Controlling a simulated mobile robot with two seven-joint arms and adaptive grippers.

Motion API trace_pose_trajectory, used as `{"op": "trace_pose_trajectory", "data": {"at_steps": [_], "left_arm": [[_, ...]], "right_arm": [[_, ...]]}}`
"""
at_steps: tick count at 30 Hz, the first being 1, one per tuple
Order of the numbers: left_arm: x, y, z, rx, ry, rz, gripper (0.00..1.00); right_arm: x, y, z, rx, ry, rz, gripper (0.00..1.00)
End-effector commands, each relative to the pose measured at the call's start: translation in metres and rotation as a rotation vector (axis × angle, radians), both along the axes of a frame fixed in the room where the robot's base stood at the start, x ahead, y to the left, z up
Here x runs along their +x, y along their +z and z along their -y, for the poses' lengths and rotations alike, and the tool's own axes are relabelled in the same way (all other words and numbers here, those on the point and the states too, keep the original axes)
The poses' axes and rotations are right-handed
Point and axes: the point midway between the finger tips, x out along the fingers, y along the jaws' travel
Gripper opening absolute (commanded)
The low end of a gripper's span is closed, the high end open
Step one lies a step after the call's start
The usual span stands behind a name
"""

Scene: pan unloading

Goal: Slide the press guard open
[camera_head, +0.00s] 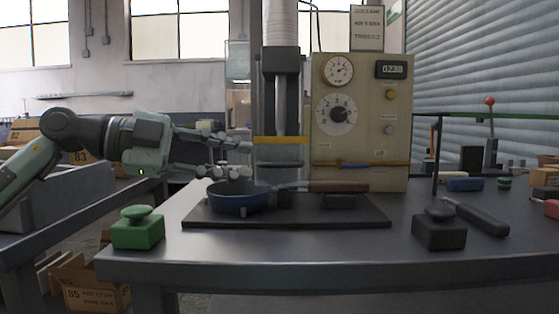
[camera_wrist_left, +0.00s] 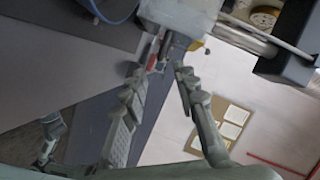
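The press (camera_head: 281,62) stands at the back of the bench. A yellow bar (camera_head: 280,139) crosses its front below the ram; I take this for part of the guard, but a clear panel is hard to make out. My left gripper (camera_head: 250,160) comes in from the left with its fingers apart, close to the left side of the press front, just below the yellow bar's level. In the left wrist view its fingers (camera_wrist_left: 160,72) are also spread, with nothing clearly held between them. Whether a fingertip touches the guard cannot be told. My right gripper is not in view.
A blue pan (camera_head: 240,198) with a brown handle (camera_head: 338,187) sits on a dark plate (camera_head: 285,217) below the gripper. A green button box (camera_head: 138,231) and a dark button box (camera_head: 439,232) stand in front. The control panel (camera_head: 360,120) rises right of the press.

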Motion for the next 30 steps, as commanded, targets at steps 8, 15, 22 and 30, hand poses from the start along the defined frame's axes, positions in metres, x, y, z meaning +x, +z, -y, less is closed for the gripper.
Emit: {"op": "trace_pose_trajectory", "data": {"at_steps": [8, 15, 22, 30], "left_arm": [[0.007, -0.005, 0.024, 0.0, -0.004, 0.0, 0.29], [0.019, -0.013, 0.058, -0.001, -0.003, 0.001, 0.29], [0.024, -0.016, 0.072, 0.0, 0.0, 0.001, 0.29], [0.024, -0.017, 0.072, 0.0, 0.0, 0.001, 0.24]], "right_arm": [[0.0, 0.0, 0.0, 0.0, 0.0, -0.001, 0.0], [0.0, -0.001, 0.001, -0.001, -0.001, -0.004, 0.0], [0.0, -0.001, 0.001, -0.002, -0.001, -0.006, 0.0], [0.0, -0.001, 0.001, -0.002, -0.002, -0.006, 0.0]]}}
